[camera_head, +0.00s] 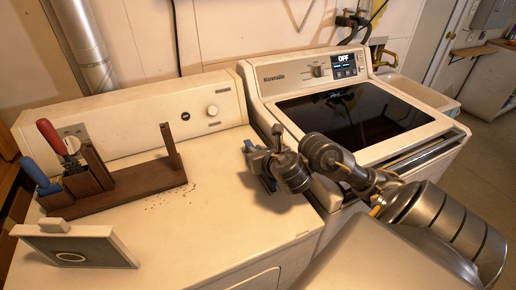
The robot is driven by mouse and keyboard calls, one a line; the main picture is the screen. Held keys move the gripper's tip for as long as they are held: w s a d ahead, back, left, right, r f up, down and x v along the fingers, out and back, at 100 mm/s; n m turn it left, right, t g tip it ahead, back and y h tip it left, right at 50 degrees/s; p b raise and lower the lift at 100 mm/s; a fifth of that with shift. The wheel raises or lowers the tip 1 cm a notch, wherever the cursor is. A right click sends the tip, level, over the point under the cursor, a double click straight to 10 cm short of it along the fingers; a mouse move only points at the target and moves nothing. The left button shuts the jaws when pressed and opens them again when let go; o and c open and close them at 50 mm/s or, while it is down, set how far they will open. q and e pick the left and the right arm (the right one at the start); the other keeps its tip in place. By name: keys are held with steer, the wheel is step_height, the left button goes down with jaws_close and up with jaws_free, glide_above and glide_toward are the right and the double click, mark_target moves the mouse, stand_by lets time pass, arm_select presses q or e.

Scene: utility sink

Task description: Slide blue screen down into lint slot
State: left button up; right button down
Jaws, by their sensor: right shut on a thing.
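My right gripper (262,158) is over the right part of the dryer top (225,215), near its right edge. It is shut on a small bluish piece (256,163), which looks like the top of the blue screen. The fingers and wrist cover most of this piece, so its lower part is hidden. I cannot make out the lint slot; the gripper hides the surface beneath it. My left gripper is out of view.
A wooden rack (125,187) with a red-handled tool (52,136) and a blue-handled tool (40,177) stands at left. A grey framed panel (75,247) with a ring and tab is at front left. Dark crumbs lie beside the rack. A washer (430,95) stands at right.

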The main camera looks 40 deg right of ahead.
step_height(320, 180, up, 2)
steer(key=shift+r+p, duration=0.1)
steer(key=shift+p, duration=0.45)
steer(key=shift+d+r+p, duration=0.1)
steer(key=shift+r+p, duration=0.4)
steer(key=shift+p, duration=0.05)
steer(key=shift+r+p, duration=3)
steer(key=shift+r, duration=0.05)
steer(key=shift+r+p, duration=0.85)
steer(key=shift+f+b, duration=4.35)
steer(key=shift+f, duration=0.2)
